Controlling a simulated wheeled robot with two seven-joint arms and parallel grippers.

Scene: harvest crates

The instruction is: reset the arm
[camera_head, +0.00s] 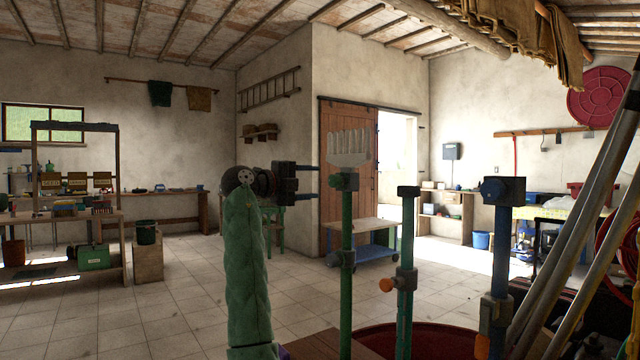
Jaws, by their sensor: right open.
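My right gripper (312,182) is raised near the middle of the view. It is dark, and its two short fingers point to the right with a gap between them. It is open and nothing shows between the fingers. It is held up in front of the far wall and the wooden door, left of the white rake head (348,148); how far apart they are in depth I cannot tell. My left gripper is not in view.
Upright green and blue poles (407,260) stand close in front, with a blue-topped one (502,240) to the right. Long grey poles (575,220) lean at the right edge. A low wheeled table (362,226) stands by the door (345,140).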

